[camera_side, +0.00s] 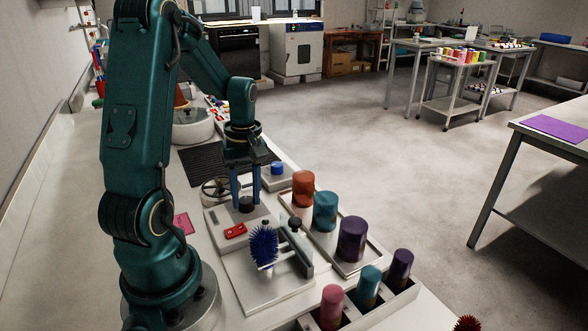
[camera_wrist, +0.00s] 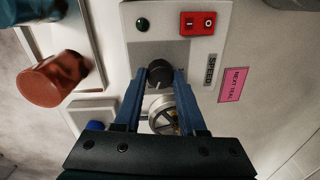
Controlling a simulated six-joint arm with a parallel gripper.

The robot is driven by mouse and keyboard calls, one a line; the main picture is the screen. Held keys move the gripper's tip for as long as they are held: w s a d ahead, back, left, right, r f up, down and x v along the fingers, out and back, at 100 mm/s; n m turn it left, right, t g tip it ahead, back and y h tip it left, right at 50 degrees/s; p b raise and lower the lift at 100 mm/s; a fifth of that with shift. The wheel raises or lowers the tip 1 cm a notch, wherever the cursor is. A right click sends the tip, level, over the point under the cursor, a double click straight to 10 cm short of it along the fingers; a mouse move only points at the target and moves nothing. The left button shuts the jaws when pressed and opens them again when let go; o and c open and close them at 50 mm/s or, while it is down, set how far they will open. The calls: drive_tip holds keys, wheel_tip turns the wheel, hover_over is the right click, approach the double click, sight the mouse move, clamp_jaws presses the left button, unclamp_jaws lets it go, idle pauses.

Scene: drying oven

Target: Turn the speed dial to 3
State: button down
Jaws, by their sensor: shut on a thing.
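The speed dial is a black round knob (camera_wrist: 159,73) on a grey-and-white panel (camera_wrist: 205,65) with a "SPEED" label (camera_wrist: 211,70) beside it. In the side view the knob (camera_side: 245,204) sits low between my fingers. My gripper (camera_wrist: 160,76) has its two blue fingers on either side of the knob and is shut on it. In the side view my gripper (camera_side: 246,199) points straight down over the panel. The dial's numbers and its pointer cannot be read in either view.
A red rocker switch (camera_wrist: 197,23) and a green light (camera_wrist: 142,24) are on the same panel. A pink "NEXT TEAL" note (camera_wrist: 233,85) lies beside it. A handwheel (camera_side: 219,188), a blue button (camera_side: 278,168), a blue spiky brush (camera_side: 264,246) and several coloured cylinders (camera_side: 325,211) stand close by.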

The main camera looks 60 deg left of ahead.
sight(248, 199)
drive_tip(key=shift+m, duration=0.7)
drive_tip(key=shift+c, duration=2.4)
unclamp_jaws()
drive_tip(key=shift+w+r, duration=0.1)
drive_tip(key=shift+r, duration=2.5)
